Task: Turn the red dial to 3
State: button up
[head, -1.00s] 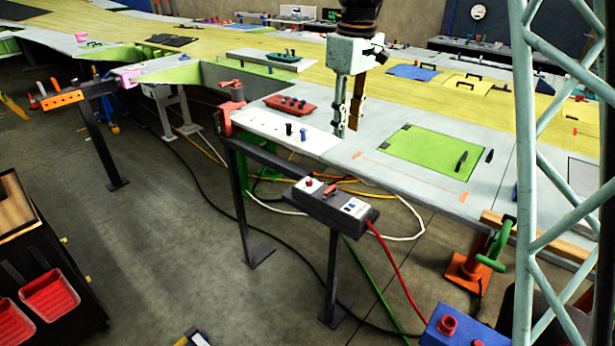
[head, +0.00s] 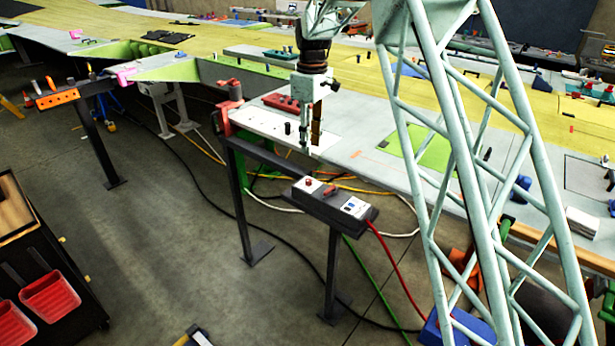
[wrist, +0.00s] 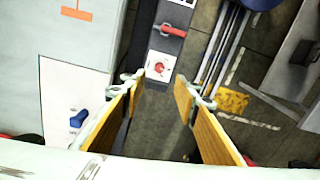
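The red dial (head: 309,182) sits on a white plate at the left end of a dark control box (head: 325,208). In the wrist view the red dial (wrist: 160,69) shows between and just beyond the fingertips, with small marks around it that are too small to read. My gripper (head: 308,150) points down above the wing's front edge, higher than the box and apart from it. In the wrist view my gripper (wrist: 160,88) has its two fingers spread, with nothing between them.
A red lever (head: 329,190) stands beside the dial on the same box. A white panel with knobs (head: 262,123) lies on the wing edge near my gripper. A red cable (head: 395,265) hangs from the box's right end. Open floor lies in front.

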aim_at(309, 179)
jog(key=shift+w+a+f, duration=0.25)
jog(key=shift+f, duration=0.05)
jog(key=shift+f, duration=0.15)
jog(key=shift+s+f, duration=0.15)
jog(key=shift+f, duration=6.6)
jog(key=c, duration=0.8)
jog(key=shift+c, duration=0.2)
